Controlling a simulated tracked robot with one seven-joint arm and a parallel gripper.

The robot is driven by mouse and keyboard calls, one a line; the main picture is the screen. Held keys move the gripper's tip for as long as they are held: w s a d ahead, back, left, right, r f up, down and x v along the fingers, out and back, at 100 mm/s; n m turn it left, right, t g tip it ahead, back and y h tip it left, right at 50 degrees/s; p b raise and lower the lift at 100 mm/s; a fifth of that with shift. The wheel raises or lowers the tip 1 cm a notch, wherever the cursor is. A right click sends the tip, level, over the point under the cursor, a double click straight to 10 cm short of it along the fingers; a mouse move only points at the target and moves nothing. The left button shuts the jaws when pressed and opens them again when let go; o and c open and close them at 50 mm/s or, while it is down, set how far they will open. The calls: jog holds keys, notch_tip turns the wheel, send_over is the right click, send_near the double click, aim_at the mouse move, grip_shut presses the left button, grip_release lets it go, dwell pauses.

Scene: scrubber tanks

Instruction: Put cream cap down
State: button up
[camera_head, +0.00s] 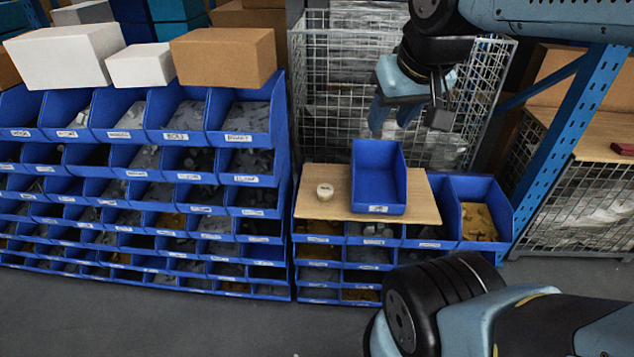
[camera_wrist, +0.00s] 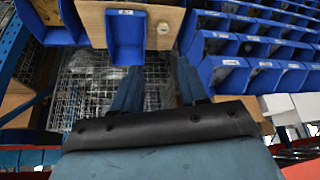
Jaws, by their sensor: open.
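The cream cap (camera_head: 325,191) rests on the wooden board (camera_head: 429,205), left of the blue bin on that board. In the wrist view the cap (camera_wrist: 163,27) shows as a small pale disc on the board (camera_wrist: 166,12), beyond the fingers. My gripper (camera_head: 393,131) hangs above and behind the blue bin, to the right of the cap and apart from it. In the wrist view its two fingers (camera_wrist: 157,75) stand well apart with nothing between them.
An empty-looking blue bin (camera_head: 379,177) stands on the board, close beside the cap. Stacked blue bins (camera_head: 140,200) fill the left side, with boxes (camera_head: 225,57) on top. A wire mesh cage (camera_head: 340,105) stands behind. A blue upright post (camera_head: 575,150) is at the right.

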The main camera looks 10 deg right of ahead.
jog(key=shift+o, duration=1.2)
jog(key=shift+w+d, duration=0.15)
jog(key=shift+w, duration=0.05)
jog(key=shift+o, duration=0.7)
jog(key=shift+w+f, duration=0.1)
jog(key=shift+w, duration=0.25)
jog(key=o, duration=0.5)
jog(key=shift+m, duration=0.4)
jog(key=w+f, duration=0.1)
jog(key=w, duration=0.2)
jog(key=w+f, duration=0.1)
jog(key=w, duration=0.2)
jog(key=w+f, duration=0.2)
jog(key=w, duration=0.2)
jog(key=shift+d+f, duration=0.1)
jog(key=shift+d, duration=0.1)
jog(key=shift+o, duration=0.2)
send_over(325, 189)
jog(key=s, duration=0.6)
notch_tip(325, 189, down, 30)
jog(key=shift+m+g+h, duration=0.3)
jog(key=shift+g, duration=0.1)
jog(key=shift+w+a+x, duration=0.15)
jog(key=shift+x, duration=3.45)
jog(key=shift+w+a+x, duration=0.1)
jog(key=shift+x, duration=3.55)
